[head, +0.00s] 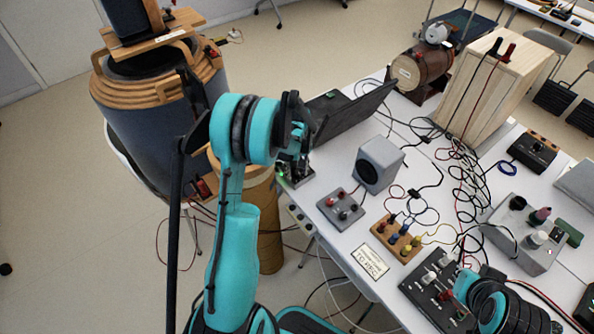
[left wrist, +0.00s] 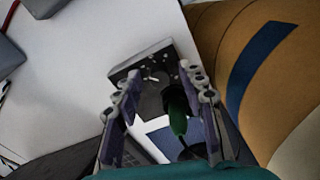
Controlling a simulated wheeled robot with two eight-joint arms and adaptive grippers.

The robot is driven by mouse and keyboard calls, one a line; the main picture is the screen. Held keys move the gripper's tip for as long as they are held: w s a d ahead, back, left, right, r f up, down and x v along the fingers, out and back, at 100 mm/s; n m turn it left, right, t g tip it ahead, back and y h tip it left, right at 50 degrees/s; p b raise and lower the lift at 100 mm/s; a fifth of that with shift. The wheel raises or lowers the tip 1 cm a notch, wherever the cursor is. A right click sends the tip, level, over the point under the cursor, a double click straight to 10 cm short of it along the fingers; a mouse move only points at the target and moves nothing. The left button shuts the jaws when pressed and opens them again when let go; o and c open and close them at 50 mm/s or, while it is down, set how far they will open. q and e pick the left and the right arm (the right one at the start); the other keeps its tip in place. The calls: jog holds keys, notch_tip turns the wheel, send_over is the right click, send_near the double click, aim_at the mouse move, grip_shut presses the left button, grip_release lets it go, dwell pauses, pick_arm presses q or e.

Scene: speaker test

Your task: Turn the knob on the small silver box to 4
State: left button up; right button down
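A small silver box (left wrist: 152,70) lies beyond my left fingertips in the left wrist view, with small fittings on its top and a green plug-like part (left wrist: 177,115) between the fingers. In the head view the small box (head: 297,179) sits at the table's left edge, partly hidden by my gripper. My left gripper (left wrist: 161,80) is open, its fingers apart with the box between them in the picture; I cannot tell whether they touch it. It also shows in the head view (head: 297,150). The knob's setting cannot be read. My right arm shows at the lower right; its fingers are not clear.
A dark laptop (head: 350,112) stands close behind the box. A grey speaker cube (head: 379,163), a grey terminal box (head: 341,206) and a wooden terminal block (head: 397,238) are to the right. A larger silver box (head: 525,232) and many loose cables lie farther right.

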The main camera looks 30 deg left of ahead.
aim_at(297, 173)
pick_arm(q)
jog(key=shift+r, duration=0.1)
notch_tip(297, 173, up, 12)
dwell(0.5)
dwell(0.5)
jog(key=s+d+r+m+t, duration=0.3)
jog(key=s+d+r+m, duration=0.2)
jog(key=s+d+r, duration=0.4)
jog(key=s+d+m+t, duration=0.4)
jog(key=s+d, duration=0.3)
jog(key=s, duration=0.3)
jog(key=shift+s+d+m, duration=0.2)
jog(key=shift+s+m, duration=0.2)
jog(key=shift+m, duration=0.4)
jog(key=shift+f, duration=0.1)
